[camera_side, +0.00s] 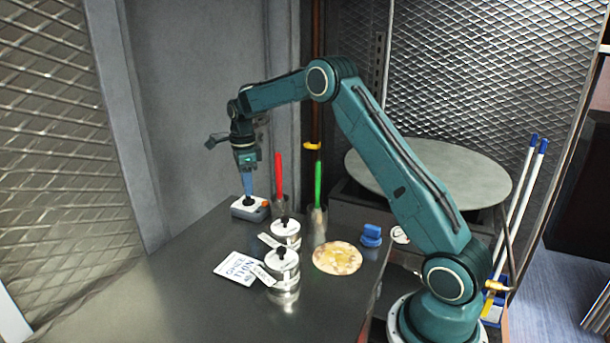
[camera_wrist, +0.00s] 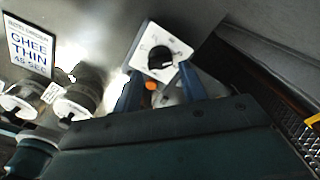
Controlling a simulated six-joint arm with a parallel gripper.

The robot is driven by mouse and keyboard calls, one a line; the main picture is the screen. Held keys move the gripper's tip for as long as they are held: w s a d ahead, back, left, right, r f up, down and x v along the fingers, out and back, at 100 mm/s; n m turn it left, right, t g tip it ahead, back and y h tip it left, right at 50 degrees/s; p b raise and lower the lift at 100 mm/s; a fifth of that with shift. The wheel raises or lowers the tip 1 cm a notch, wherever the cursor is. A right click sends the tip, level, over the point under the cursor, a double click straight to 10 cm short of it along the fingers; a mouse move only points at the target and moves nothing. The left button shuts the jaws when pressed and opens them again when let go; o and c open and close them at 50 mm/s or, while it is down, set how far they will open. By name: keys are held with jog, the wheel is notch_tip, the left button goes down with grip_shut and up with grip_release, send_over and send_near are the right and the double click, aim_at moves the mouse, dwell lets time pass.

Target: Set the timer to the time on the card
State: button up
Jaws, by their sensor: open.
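The timer (camera_side: 243,213) is a small white-topped grey box near the back left of the steel counter. In the wrist view its white face (camera_wrist: 143,42) carries a black knob (camera_wrist: 160,57), small marks too blurred to read, and an orange button (camera_wrist: 151,86). My gripper (camera_side: 248,196) points down at the timer. In the wrist view its blue fingers (camera_wrist: 160,68) stand apart on either side of the knob; I cannot tell whether they touch it. The white card (camera_side: 237,268) lies on the counter; in the wrist view the card (camera_wrist: 32,48) reads "GHEE THIN 45 SEC".
Two lidded steel pots (camera_side: 285,294) with tags stand right of the card. A flatbread (camera_side: 338,258) and a blue object (camera_side: 371,236) lie further right. Red-handled (camera_side: 279,175) and green-handled (camera_side: 318,180) tools stand upright close right of the timer. The front-left counter is clear.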

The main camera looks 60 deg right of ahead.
notch_tip(320, 180, up, 11)
dwell(0.4)
dwell(0.4)
jog(key=s+a+r+n+t, duration=0.3)
jog(key=s+a+r+n, duration=0.7)
jog(key=s+a+n, duration=0.4)
jog(key=s+a+f+n+t, duration=0.1)
jog(key=s+f+n, duration=0.1)
jog(key=s+n, duration=0.2)
jog(key=s+a+f+n, duration=0.2)
jog(key=s+n, duration=0.2)
jog(key=s, duration=0.6)
jog(key=s+a+f+n+t, duration=0.1)
jog(key=s+a+f+n, duration=0.1)
jog(key=s+n, duration=0.3)
jog(key=shift+s+a+f+t, duration=0.25)
jog(key=shift+s+t, duration=0.05)
jog(key=shift+s, duration=0.95)
